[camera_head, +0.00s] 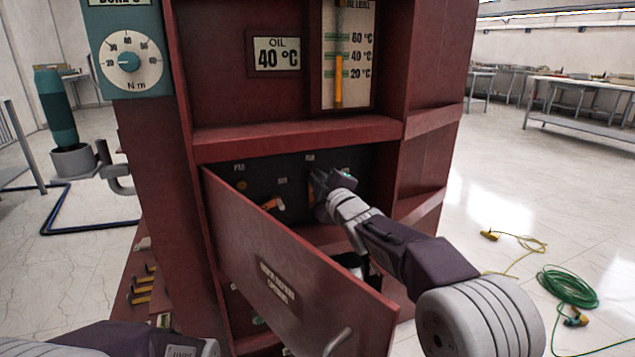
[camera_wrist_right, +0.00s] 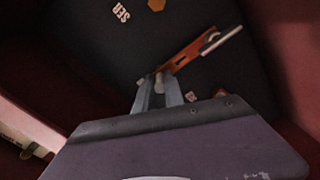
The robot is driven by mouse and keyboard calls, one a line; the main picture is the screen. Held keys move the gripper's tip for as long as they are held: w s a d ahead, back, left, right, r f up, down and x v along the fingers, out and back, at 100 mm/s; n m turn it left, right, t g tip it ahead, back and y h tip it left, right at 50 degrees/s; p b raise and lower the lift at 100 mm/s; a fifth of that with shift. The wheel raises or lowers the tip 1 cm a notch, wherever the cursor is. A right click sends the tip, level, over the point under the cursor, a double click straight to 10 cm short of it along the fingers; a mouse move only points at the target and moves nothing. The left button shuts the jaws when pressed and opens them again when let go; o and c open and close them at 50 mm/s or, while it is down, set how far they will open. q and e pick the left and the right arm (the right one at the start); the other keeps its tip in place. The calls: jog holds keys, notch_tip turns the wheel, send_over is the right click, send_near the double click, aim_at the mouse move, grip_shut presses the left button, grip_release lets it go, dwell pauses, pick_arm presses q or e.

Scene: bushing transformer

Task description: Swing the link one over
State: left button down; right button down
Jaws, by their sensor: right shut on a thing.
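My right gripper (camera_head: 318,188) reaches into the dark compartment behind the open red door. In the right wrist view its two fingers (camera_wrist_right: 159,85) are shut on the near end of an orange link (camera_wrist_right: 190,50). The link slants up to the right, with a pale metal piece at its far end. The dark terminal panel (camera_wrist_right: 85,50) behind it carries a label reading SER and a brass-coloured stud (camera_wrist_right: 156,4). In the head view my right gripper hides most of the link. An orange piece with a pale end (camera_head: 272,203) shows left of the gripper. My left gripper is out of view.
The hinged door (camera_head: 300,270) hangs open to the front, with a handle at lower right. The red cabinet frame (camera_head: 300,138) surrounds the opening, with side walls close to my right wrist. A green hose (camera_head: 567,287) lies on the floor to the right.

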dwell(0.3)
jog(key=c, duration=1.4)
grip_release()
jog(key=shift+a, duration=0.1)
jog(key=shift+c, duration=0.2)
jog(key=shift+s, duration=0.1)
jog(key=p+v, duration=0.1)
jog(key=v, duration=0.8)
